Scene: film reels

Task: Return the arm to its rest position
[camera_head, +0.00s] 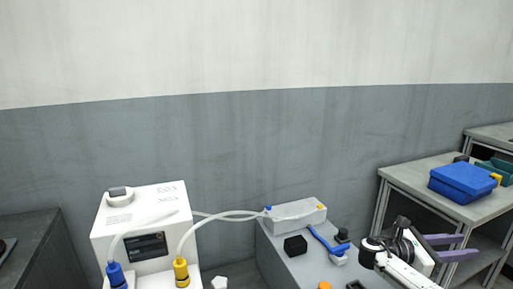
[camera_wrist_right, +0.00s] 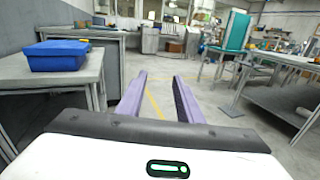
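My right gripper (camera_head: 450,247) shows at the lower right in the head view, with its purple fingers pointing right, in front of the table with the blue box. In the right wrist view the two purple fingers of this gripper (camera_wrist_right: 160,100) stand apart with nothing between them. Open floor with a yellow line shows beyond them. My left gripper is not in the head view.
A blue box (camera_head: 462,182) sits on a grey table (camera_head: 405,178) at the right. A white machine (camera_head: 115,225) with hoses stands at the lower left. A grey bench (camera_head: 290,268) holds a white box (camera_head: 296,214), a black block (camera_head: 295,246) and a blue tool (camera_head: 325,241).

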